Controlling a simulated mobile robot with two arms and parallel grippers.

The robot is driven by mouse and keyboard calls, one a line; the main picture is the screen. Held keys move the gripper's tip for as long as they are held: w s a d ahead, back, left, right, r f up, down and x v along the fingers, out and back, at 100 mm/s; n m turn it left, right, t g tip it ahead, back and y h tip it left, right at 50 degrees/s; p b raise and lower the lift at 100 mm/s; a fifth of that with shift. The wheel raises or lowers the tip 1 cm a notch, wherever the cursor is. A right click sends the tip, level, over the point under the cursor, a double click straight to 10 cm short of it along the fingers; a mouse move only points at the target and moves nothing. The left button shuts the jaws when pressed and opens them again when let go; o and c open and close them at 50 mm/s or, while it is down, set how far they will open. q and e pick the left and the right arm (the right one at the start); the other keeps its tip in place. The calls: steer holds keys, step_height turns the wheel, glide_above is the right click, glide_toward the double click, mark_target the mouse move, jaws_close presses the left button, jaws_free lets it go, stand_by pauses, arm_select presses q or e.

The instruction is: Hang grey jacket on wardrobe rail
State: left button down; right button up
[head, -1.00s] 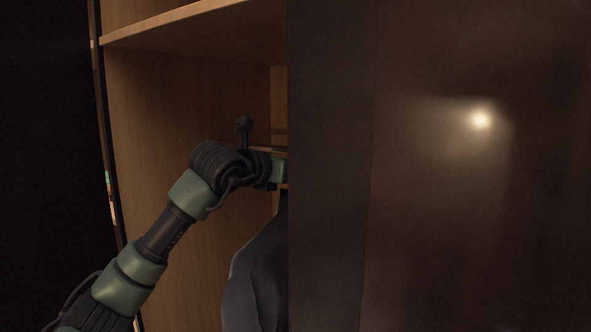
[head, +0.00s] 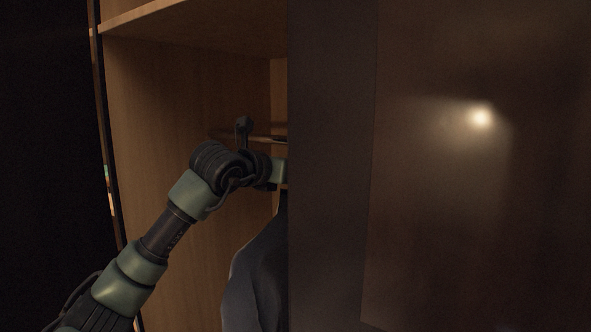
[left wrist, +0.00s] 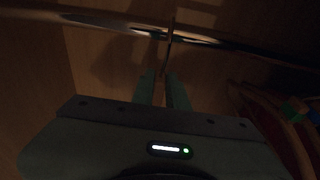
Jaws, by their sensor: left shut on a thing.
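The grey jacket (head: 258,285) hangs below my left wrist in the head view, its right part hidden by a dark panel. My left arm reaches into the wardrobe, and its gripper is hidden behind that panel. In the left wrist view, my left gripper (left wrist: 162,78) is shut on a thin upright piece, apparently the jacket's hanger hook (left wrist: 170,40). The hook crosses the wardrobe rail (left wrist: 100,23) in that view; I cannot tell whether it rests on it. The rail also shows in the head view (head: 262,138) behind my wrist. My right gripper is not in view.
A dark panel (head: 330,180) stands close to the right of my left wrist. A wooden shelf (head: 190,25) is above the rail. Reddish hangers or garments (left wrist: 280,125) with a green spot are at the right of the wrist view. The wardrobe's left side is clear.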

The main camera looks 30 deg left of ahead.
arm_select(q)
steer(key=shift+r, duration=0.2)
steer(key=c, duration=1.3)
jaws_free()
steer(key=shift+s, duration=0.1)
steer(key=shift+f, duration=0.25)
steer(key=shift+s+b, duration=0.4)
steer(key=shift+b, duration=0.05)
steer(key=b+v, duration=0.1)
steer(key=v, duration=0.1)
steer(key=b+v, duration=0.1)
steer(key=v, duration=0.1)
steer(key=b+v, duration=0.1)
steer(key=v, duration=0.2)
steer(key=shift+r, duration=0.3)
